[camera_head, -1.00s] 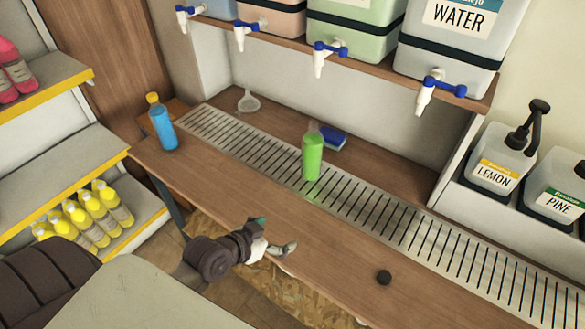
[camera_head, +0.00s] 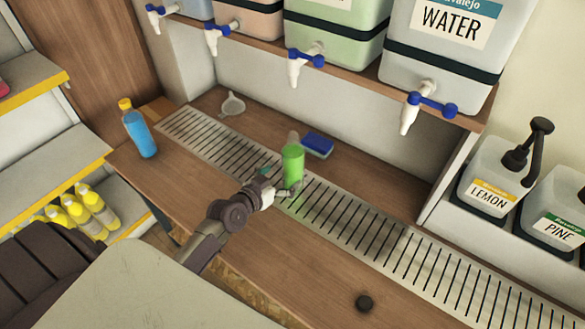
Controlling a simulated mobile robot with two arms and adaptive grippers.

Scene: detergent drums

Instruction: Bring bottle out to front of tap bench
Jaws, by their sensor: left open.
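A green bottle (camera_head: 293,165) stands upright on the slotted drip grate of the wooden tap bench (camera_head: 215,207), below the green drum's tap. A blue bottle (camera_head: 139,131) with a yellow cap stands at the bench's left end. My left gripper (camera_head: 275,190) is open at the lower part of the green bottle, with one finger on the left side and the other low in front of it. I cannot tell whether the fingers touch it. My right gripper is not in view.
A black cap (camera_head: 365,303) lies on the bench front. A white funnel (camera_head: 232,104) and a blue sponge (camera_head: 318,145) lie behind the grate (camera_head: 385,232). Drums with blue-handled taps (camera_head: 430,104) hang over it. Pump jugs (camera_head: 488,188) stand at right, yellow bottles (camera_head: 96,208) at left.

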